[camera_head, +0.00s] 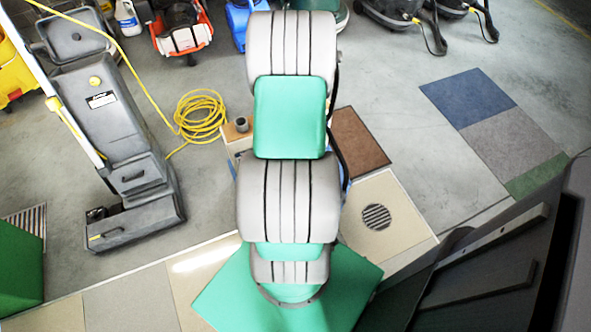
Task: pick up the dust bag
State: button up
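I cannot make out a dust bag for certain in the head view. My own arm, in grey and green segments, runs up the middle of the picture and hides much of what lies behind it. My gripper is not visible. A tan surface (236,145) shows partly at the left of my arm, with a small dark round object (241,124) on it. The rest of that surface is hidden by my arm.
A grey floor machine (115,140) stands at left, beside a coiled yellow cable (200,116). A brown mat (358,140) lies right of my arm. A floor drain (376,217) and blue-grey-green carpet pieces (497,130) are farther right. Dark equipment (490,275) fills the lower right.

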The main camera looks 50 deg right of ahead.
jog(key=shift+c, duration=0.2)
jog(key=c, duration=1.7)
jog(key=shift+r, duration=0.1)
